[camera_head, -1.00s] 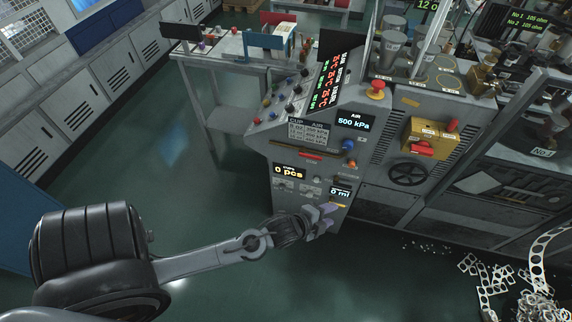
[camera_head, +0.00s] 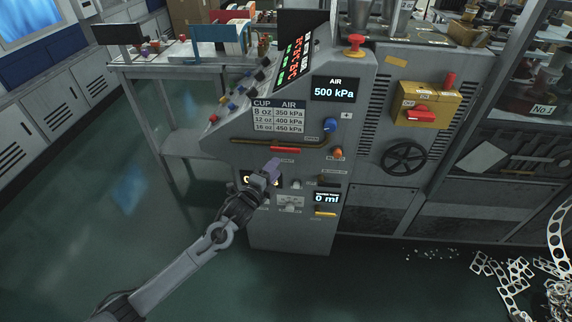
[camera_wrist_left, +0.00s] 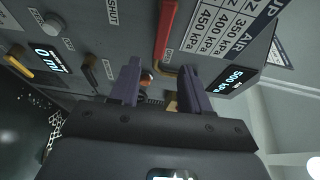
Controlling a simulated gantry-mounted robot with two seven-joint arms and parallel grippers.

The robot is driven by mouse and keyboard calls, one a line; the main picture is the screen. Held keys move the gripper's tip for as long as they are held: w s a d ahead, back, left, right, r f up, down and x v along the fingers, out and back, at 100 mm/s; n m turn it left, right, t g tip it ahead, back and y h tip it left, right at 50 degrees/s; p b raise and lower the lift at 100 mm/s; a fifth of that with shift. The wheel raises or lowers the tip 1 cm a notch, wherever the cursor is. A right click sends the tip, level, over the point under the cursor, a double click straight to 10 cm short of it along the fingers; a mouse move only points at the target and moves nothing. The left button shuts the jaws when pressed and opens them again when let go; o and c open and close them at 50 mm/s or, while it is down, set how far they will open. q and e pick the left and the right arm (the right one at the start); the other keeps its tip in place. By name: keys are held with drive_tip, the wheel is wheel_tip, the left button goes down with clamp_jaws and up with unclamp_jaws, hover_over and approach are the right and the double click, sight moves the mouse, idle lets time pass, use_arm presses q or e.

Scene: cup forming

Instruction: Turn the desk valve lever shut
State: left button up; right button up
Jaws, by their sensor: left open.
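The valve lever (camera_head: 286,149) is a red bar. It lies level along a brown pipe on the grey desk's front panel, below the cup/air pressure table. In the left wrist view the red lever (camera_wrist_left: 164,32) runs down from the top, with a SHUT label to its left. My left gripper (camera_head: 270,170) is open, its purple fingers just below the lever in the head view. In the wrist view the lever's near end shows between the open fingertips (camera_wrist_left: 160,68); whether they reach around it I cannot tell. My right gripper is out of view.
A blue knob (camera_head: 330,125) and an orange knob (camera_head: 337,153) sit right of the lever. A yellow handle (camera_head: 325,213) is lower on the panel, under the 0 ml display (camera_head: 326,198). A black handwheel (camera_head: 404,158) is further right. Open floor lies left.

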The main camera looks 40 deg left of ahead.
sight(289, 151)
use_arm(q)
drive_tip(key=w+b, duration=0.1)
drive_tip(key=w, duration=0.2)
drive_tip(key=w+a+b, duration=0.1)
drive_tip(key=w, duration=0.3)
drive_tip(key=w+a+b, duration=0.1)
drive_tip(key=w+b, duration=0.1)
drive_tip(key=w, duration=0.2)
drive_tip(key=shift+w, duration=0.15)
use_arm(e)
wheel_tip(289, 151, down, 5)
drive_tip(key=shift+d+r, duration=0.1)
use_arm(q)
drive_tip(key=shift+c, duration=0.5)
clamp_jaws()
